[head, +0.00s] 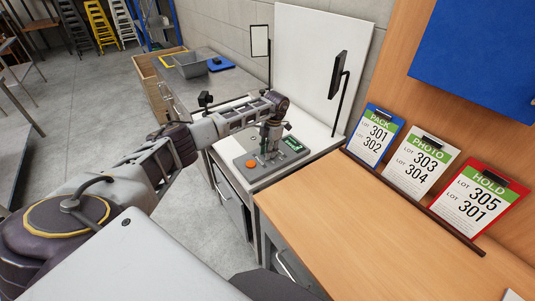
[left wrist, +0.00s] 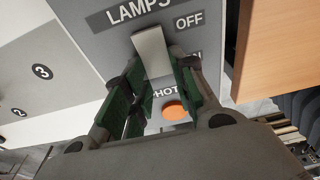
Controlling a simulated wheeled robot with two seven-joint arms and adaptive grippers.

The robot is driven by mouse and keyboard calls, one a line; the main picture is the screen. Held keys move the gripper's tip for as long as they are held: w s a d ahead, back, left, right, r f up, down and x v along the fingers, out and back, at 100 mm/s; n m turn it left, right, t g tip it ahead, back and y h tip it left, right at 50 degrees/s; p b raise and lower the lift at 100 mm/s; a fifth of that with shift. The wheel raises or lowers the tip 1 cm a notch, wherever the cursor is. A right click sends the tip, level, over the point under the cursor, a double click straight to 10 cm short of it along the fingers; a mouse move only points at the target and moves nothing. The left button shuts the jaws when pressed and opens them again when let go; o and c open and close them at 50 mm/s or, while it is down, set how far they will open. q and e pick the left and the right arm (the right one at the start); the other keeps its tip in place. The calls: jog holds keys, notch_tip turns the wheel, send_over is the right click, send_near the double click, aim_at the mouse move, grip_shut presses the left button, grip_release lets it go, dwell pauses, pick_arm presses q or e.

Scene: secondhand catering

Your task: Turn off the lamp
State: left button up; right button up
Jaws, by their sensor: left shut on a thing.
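A grey control panel (head: 251,176) lies on the white work surface, with an orange button (head: 250,163) and a green label on it. In the left wrist view the panel reads "LAMPS", with "OFF" above a partly hidden word. A pale switch lever (left wrist: 151,48) stands there beside "OFF"; its exact setting I cannot tell. My left gripper (head: 268,150) is down at the panel. In the left wrist view its green-padded fingers (left wrist: 155,72) are shut on the lever, one each side. A lamp panel (head: 260,40) stands behind, pale-faced; a second dark one (head: 338,74) stands right.
A white backdrop board (head: 312,60) leans on the wall behind the panel. A wooden counter (head: 370,225) on the right is mostly clear, with several lot signs (head: 420,162) along its back.

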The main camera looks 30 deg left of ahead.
pick_arm(q)
jog(key=shift+w+g+b, duration=0.1)
jog(key=shift+g+b, duration=0.4)
jog(key=shift+b, duration=0.05)
jog(key=o, duration=1)
jog(key=shift+r, duration=0.2)
jog(key=shift+v, duration=5.85)
jog(key=shift+d, duration=0.25)
